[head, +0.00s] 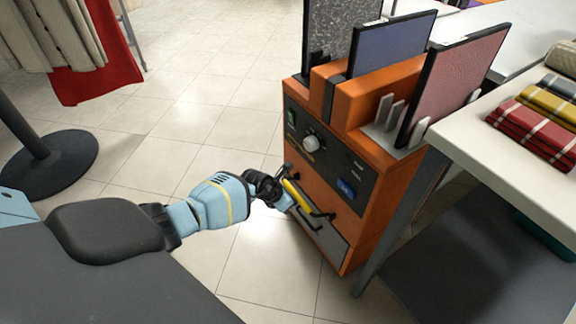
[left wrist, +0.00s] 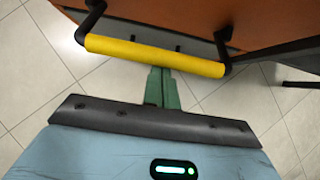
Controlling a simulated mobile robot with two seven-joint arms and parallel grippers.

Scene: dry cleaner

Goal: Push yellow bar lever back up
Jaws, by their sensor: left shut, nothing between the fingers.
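The yellow bar lever (head: 299,196) is on the front of an orange machine (head: 372,112), held by black brackets. In the left wrist view the yellow bar (left wrist: 155,55) runs across the upper part, with a black bracket at each end. My left gripper (head: 284,196) is at the bar's left part in the head view. In the left wrist view its green fingers (left wrist: 161,80) are shut and empty, with their tips at or under the middle of the bar. The bar hides the fingertips, so I cannot tell whether they touch it. My right gripper is not in view.
The machine's front has a dark control panel (head: 330,145) with a white knob, and upright panels stand on top. A white table (head: 500,135) with folded checked cloths (head: 535,130) is close on the right. A black round stand base (head: 48,165) is at left. Tiled floor between is clear.

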